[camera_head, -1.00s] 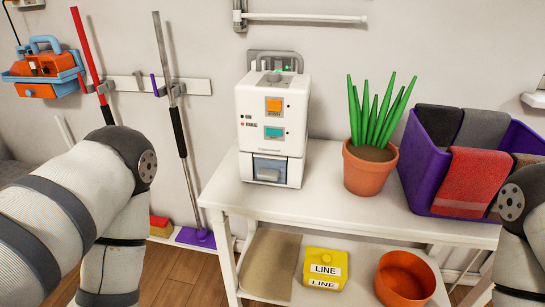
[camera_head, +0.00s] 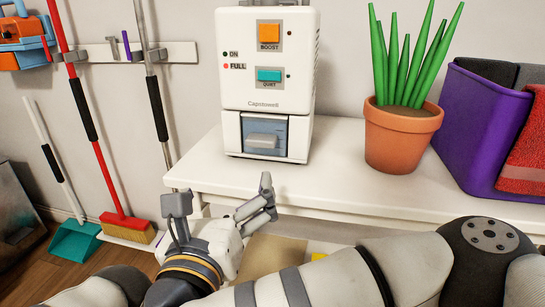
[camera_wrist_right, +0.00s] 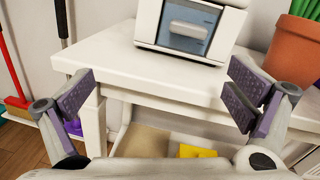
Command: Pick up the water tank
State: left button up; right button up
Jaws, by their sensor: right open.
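The water tank (camera_head: 263,136) is a blue-grey, translucent-looking front with a pale handle, set in the lower front of a white dehumidifier (camera_head: 265,75) on the white table. It also shows in the right wrist view (camera_wrist_right: 187,26), at the top. My right gripper (camera_head: 222,199) is open and empty, in front of the table's front edge and below the tank, with clear space between. In the right wrist view its two fingers (camera_wrist_right: 160,92) stand wide apart on either side of the picture. My left gripper is out of view.
A potted plant (camera_head: 397,140) and a purple bin (camera_head: 478,130) with towels stand right of the dehumidifier on the table (camera_head: 340,185). A broom (camera_head: 125,222) and other tools hang at the left. The tabletop before the tank is clear.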

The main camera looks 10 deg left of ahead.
aim_at(260, 143)
jog(key=w+d+r+m, duration=0.1)
jog(key=w, duration=0.3)
jog(key=w+m+h, duration=0.1)
jog(key=w, duration=0.3)
jog(key=w+d+r+m+h+b, duration=0.1)
jog(key=w, duration=0.4)
jog(key=shift+d+r+m, duration=0.3)
jog(key=shift+d, duration=0.05)
jog(key=c, duration=2)
jog(key=shift+r, duration=0.1)
jog(key=shift+c, duration=0.2)
